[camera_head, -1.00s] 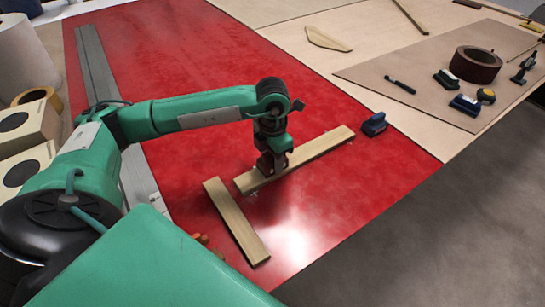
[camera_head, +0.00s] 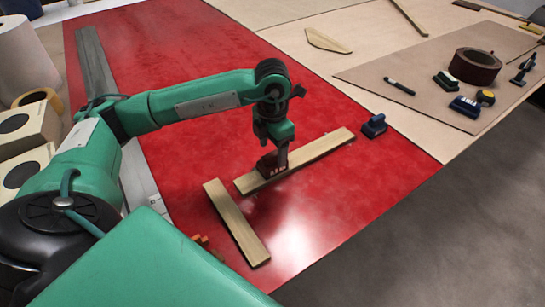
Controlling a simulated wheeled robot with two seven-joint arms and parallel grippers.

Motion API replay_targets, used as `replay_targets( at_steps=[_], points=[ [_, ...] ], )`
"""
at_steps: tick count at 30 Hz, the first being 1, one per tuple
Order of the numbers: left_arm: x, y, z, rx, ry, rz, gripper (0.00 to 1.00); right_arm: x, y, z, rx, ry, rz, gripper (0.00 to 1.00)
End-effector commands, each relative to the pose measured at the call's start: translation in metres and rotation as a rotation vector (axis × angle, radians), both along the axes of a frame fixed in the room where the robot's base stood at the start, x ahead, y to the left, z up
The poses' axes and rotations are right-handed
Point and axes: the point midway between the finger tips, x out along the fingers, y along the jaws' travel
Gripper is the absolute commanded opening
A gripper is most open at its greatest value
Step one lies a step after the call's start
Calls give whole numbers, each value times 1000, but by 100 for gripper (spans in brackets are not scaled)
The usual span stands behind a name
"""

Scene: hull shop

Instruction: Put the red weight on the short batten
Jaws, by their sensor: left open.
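A red weight (camera_head: 270,165) stands on the longer-looking pale batten (camera_head: 318,149), near its left end. The other batten (camera_head: 236,222) lies nearer to me on the red sheet, looks shorter and is bare. My left gripper (camera_head: 281,157) is open, pointing down with its fingertips close about the top of the red weight. The fingers partly hide the weight, and I cannot tell whether they touch it. My right gripper is not in view.
A blue weight (camera_head: 374,126) stands just beyond the longer batten's right end. A small orange-brown thing (camera_head: 202,241) is partly hidden at the front. A tape roll (camera_head: 475,66) and several tools lie on a board at right.

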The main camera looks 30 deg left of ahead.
Motion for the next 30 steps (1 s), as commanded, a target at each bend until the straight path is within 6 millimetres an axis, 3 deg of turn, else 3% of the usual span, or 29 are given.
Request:
replay_targets(
  at_steps=[6,12,30],
  points=[
    [0,-1,47,-1,-2,-2,67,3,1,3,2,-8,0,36],
    [0,0,70,0,0,-1,67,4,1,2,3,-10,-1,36],
    [0,0,74,0,1,-1,67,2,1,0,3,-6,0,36]
  ],
)
